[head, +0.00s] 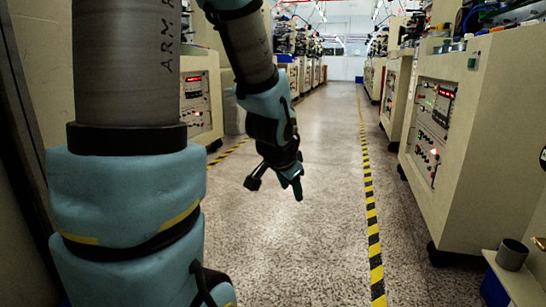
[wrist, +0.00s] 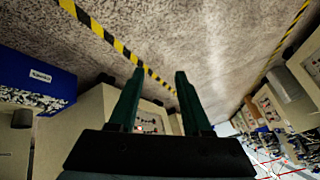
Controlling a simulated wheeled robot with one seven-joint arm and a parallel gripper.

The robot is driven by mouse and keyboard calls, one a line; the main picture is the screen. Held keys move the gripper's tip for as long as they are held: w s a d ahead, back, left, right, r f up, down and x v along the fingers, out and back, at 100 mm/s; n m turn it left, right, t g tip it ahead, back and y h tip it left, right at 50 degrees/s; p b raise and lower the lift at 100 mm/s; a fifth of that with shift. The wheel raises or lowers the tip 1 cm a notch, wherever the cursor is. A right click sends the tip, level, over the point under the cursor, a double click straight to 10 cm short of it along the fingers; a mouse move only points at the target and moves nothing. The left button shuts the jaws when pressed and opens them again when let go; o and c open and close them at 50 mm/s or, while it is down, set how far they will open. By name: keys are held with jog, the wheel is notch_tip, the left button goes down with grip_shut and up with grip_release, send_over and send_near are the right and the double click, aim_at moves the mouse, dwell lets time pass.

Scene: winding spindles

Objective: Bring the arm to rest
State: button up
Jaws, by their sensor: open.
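My arm fills the left part of the head view, with its forearm bent down over the aisle. My gripper (head: 291,187) hangs in the air above the speckled floor, pointing down and apart from everything around it. In the wrist view the two dark green fingers of my gripper (wrist: 156,95) stand apart with nothing between them. The gripper is open and empty.
Beige winding machines (head: 475,130) line the right side and more (head: 200,110) stand at the left. A grey cup (head: 512,254) stands on a ledge at the lower right; a blue bin (wrist: 35,82) shows in the wrist view. The aisle floor (head: 300,240) is clear.

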jog(key=s+a+n+g+y+p, duration=0.25)
jog(key=s+a+n+g, duration=0.25)
jog(key=s+a+n, duration=0.6)
notch_tip(320, 180, up, 37)
jog(key=w+m+p, duration=0.1)
jog(key=w+p, duration=0.1)
jog(key=p, duration=3.6)
jog(key=shift+w+a+m, duration=0.15)
jog(key=shift+a+m, duration=0.05)
jog(key=shift+m, duration=0.1)
jog(key=shift+o, duration=0.3)
jog(key=shift+f, duration=0.1)
